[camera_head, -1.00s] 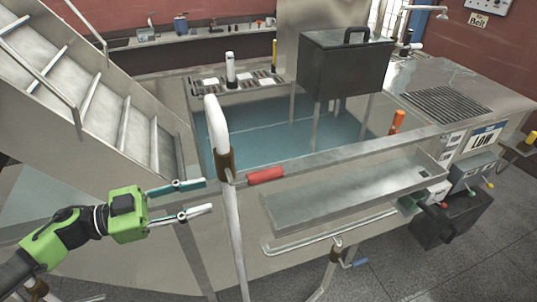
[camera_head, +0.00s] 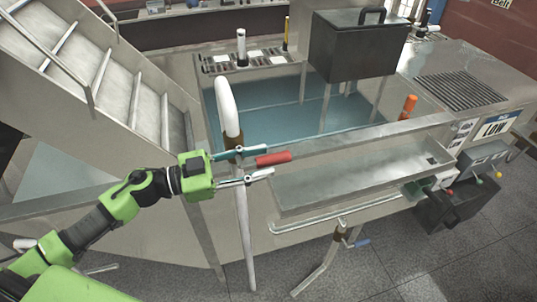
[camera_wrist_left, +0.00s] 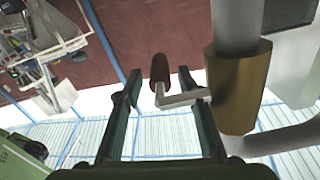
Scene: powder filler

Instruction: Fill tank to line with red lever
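The red lever (camera_head: 275,158) sticks out to the right from the brass collar (camera_head: 233,139) of a white curved pipe (camera_head: 227,98) at the tank's front. The metal tank (camera_head: 396,131) holds blue-green liquid (camera_head: 255,125); a faint lighter line crosses it. My left gripper (camera_head: 266,162) is open, coming in from the left, with its fingers around the lever's height. In the left wrist view the red handle (camera_wrist_left: 160,69) appears between the two spread fingers (camera_wrist_left: 158,92), apart from both. The brass collar (camera_wrist_left: 238,88) is close on the right. My right gripper is not in view.
Metal stairs (camera_head: 115,90) stand at left. A dark box (camera_head: 350,48) stands over the tank. An orange handle (camera_head: 408,107) is at the tank's right. An empty metal trough (camera_head: 350,178) and a lower blue-handled valve (camera_head: 361,243) lie right of the pipe.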

